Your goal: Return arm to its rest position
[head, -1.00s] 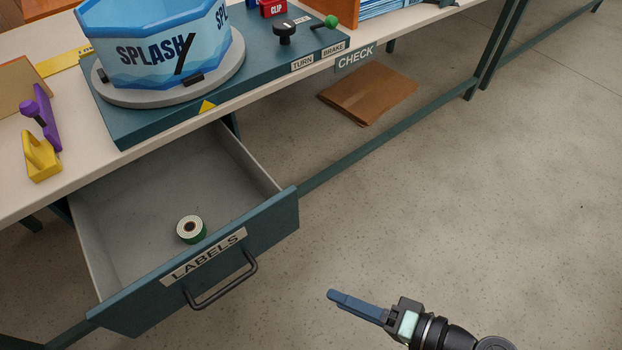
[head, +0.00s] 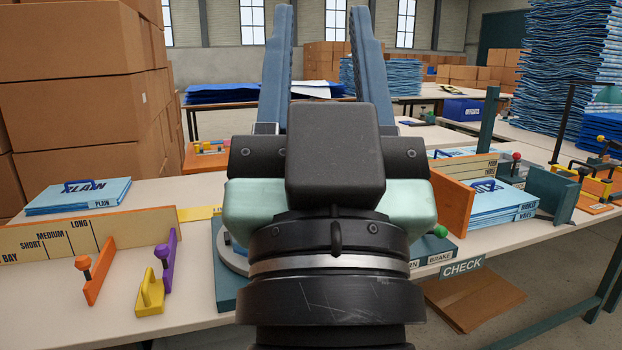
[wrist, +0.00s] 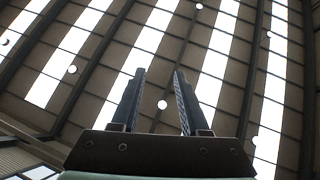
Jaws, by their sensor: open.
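My gripper (head: 318,70) stands large and upright in the middle of the head view, close to the camera, its two blue fingers pointing up and apart. It is open with nothing between the fingers. In the wrist view my gripper (wrist: 158,100) also shows open and empty against the roof. My wrist and gripper body hide the middle of the workbench, including most of the teal base plate (head: 228,280) there.
The workbench (head: 195,325) runs behind my gripper with a measuring board (head: 90,238), purple clamp (head: 168,262), yellow clamp (head: 150,293) and orange clamp (head: 97,270). Stacked boxes (head: 75,105) rise at left. A CHECK sign (head: 461,267) hangs on the front edge. Flattened cardboard (head: 475,298) lies below.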

